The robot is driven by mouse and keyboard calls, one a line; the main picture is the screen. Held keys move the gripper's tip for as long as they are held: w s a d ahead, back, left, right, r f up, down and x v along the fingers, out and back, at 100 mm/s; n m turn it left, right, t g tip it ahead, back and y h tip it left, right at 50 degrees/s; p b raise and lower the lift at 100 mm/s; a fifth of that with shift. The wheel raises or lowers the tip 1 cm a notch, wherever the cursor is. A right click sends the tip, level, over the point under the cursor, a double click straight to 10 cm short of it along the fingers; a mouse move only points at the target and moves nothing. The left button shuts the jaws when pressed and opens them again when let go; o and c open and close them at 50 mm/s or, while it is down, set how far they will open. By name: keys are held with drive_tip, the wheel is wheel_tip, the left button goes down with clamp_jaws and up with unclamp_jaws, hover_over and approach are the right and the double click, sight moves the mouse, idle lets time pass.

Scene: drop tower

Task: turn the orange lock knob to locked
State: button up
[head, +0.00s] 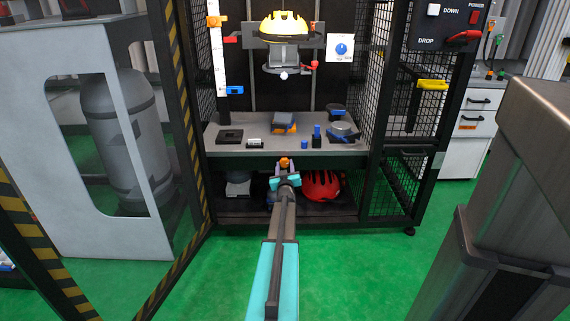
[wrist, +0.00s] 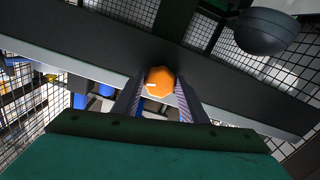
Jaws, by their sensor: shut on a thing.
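The orange lock knob (wrist: 160,82) sits on the dark front beam of the tower's table in the wrist view. A short white mark on its face points left in that view. My gripper (wrist: 161,96) has one finger on each side of the knob and is shut on it. In the head view the orange knob (head: 285,162) shows at the front edge below the shelf, with my gripper (head: 285,175) right at it. The lock and unlock labels, if any, cannot be read.
The grey shelf (head: 225,146) above holds several small tools and blocks. A yellow helmet (head: 284,25) sits on the carriage higher up. A red helmet (head: 322,186) lies on the lower shelf, right of my arm. Mesh side walls (head: 412,100) flank the tower.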

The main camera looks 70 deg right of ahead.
drive_tip(key=shift+s+d+r+m+p, duration=0.1)
drive_tip(key=shift+s+m+p, duration=0.15)
drive_tip(key=shift+m, duration=0.4)
drive_tip(key=shift+s+d+r+m+p, duration=0.1)
drive_tip(key=shift+m+p, duration=0.25)
drive_tip(key=shift+m, duration=0.3)
drive_tip(key=o, duration=1.1)
drive_tip(key=shift+c, duration=0.2)
drive_tip(key=shift+w+a+f, duration=0.1)
drive_tip(key=shift+w, duration=0.05)
drive_tip(key=shift+a, duration=0.1)
drive_tip(key=shift+a, duration=0.1)
drive_tip(key=shift+p+v, duration=0.35)
drive_tip(key=shift+v, duration=0.75)
drive_tip(key=p+v, duration=0.2)
drive_tip(key=v, duration=0.9)
